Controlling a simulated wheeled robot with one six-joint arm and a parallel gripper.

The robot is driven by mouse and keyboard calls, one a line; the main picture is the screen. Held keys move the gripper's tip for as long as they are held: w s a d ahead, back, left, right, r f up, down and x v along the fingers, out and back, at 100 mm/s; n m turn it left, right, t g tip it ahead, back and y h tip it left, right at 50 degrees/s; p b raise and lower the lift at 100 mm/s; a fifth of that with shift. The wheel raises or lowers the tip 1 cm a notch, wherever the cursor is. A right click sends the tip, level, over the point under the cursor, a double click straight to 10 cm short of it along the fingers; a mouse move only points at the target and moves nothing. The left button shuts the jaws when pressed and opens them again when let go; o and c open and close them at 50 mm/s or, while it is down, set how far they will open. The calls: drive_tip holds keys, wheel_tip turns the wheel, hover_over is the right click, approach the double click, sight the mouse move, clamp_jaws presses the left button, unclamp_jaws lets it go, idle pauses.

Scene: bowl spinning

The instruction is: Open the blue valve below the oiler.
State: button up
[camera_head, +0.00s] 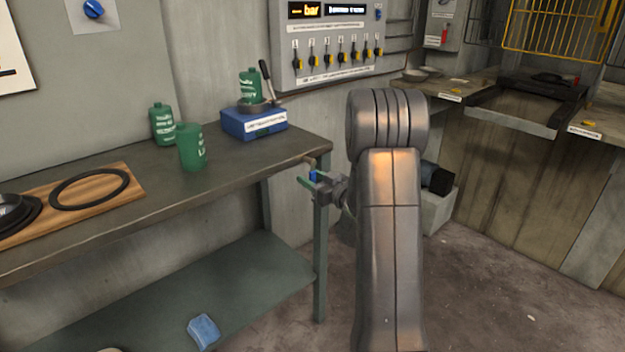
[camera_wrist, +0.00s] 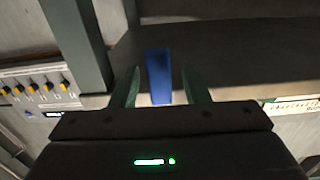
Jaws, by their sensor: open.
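The blue valve (camera_head: 313,176) is at the right front corner of the bench, beside a small brass-coloured pipe end. In the wrist view its blue handle (camera_wrist: 158,76) stands between my two green fingers, with gaps visible on both sides. My gripper (camera_head: 307,182) is open around the handle, and I see no contact. A blue box with a lever and a green bottle on top, likely the oiler (camera_head: 252,124), stands on the bench above and behind the valve. Its label is too blurred to read. My arm hides part of the area right of the valve.
The bench (camera_head: 235,170) holds green bottles (camera_head: 192,147) and a wooden board (camera_head: 110,205) with a black ring. A blue cloth-like item (camera_head: 203,332) lies on the lower shelf. A wall panel (camera_head: 335,60) with yellow-tipped switches is behind. Floor right of my arm is clear.

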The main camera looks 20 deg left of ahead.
sight(290, 164)
drive_tip(key=shift+c, duration=0.2)
clamp_jaws()
drive_tip(key=s+r+m+p, duration=0.1)
drive_tip(key=m+p, duration=0.2)
drive_tip(key=m, duration=0.2)
drive_tip(key=s+a+r+m+p, duration=0.1)
drive_tip(key=s+r+m+p, duration=0.1)
drive_tip(key=m, duration=0.3)
drive_tip(key=s+r+m+p, duration=0.1)
drive_tip(key=m+p, duration=0.3)
drive_tip(key=m, duration=0.1)
drive_tip(key=shift+s+a+r+m, duration=0.15)
drive_tip(key=shift+s+a+m, duration=0.1)
drive_tip(key=shift+a+m, duration=0.15)
drive_tip(key=shift+r+m+p, duration=0.35)
drive_tip(key=shift+m+p, duration=0.3)
drive_tip(key=shift+m, duration=0.45)
